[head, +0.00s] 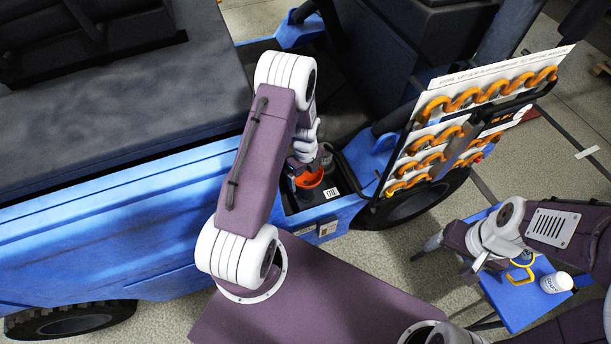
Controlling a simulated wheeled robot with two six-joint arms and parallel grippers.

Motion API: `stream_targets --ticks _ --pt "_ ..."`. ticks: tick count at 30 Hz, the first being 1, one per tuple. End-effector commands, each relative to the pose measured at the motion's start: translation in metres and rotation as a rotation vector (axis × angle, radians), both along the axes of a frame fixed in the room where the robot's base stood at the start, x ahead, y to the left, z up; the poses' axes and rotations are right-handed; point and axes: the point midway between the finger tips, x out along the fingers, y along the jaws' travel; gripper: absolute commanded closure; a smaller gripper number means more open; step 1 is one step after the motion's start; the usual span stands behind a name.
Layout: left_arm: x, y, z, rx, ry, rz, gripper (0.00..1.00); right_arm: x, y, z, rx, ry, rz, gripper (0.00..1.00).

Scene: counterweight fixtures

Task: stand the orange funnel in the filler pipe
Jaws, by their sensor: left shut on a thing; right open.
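The orange funnel (312,179) is at the open service bay in the side of the blue machine, beside a white label (331,193). My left gripper (297,170) is shut on the funnel, reaching down from above at its left side. The filler pipe cannot be made out, so I cannot tell whether the funnel's spout is inside it or above it. My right gripper (472,268) is open at the right, away from the funnel, near a small blue table.
A dark round part (327,159) stands just behind the funnel. A board with orange hooks (440,135) stands to the right of the bay. The blue table (512,310) holds a white container (556,282) and a yellow-handled item (522,271).

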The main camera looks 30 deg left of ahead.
Motion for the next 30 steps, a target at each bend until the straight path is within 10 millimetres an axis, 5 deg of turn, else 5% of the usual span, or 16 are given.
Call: stream_targets --ticks 14,15,30 --pt "-0.0012 -0.0004 -0.0049 -0.001 0.004 0.000 0.46 0.0000 0.0000 -0.0009 0.000 0.000 0.000 0.25" --pt "-0.0013 -0.0004 -0.0049 -0.001 0.004 0.000 0.00 0.0000 0.0000 -0.0010 0.000 0.000 0.000 0.25" --pt "-0.0001 -0.0001 0.0004 0.000 0.000 0.000 0.00 0.0000 0.0000 0.0031 0.000 0.000 0.000 0.25"
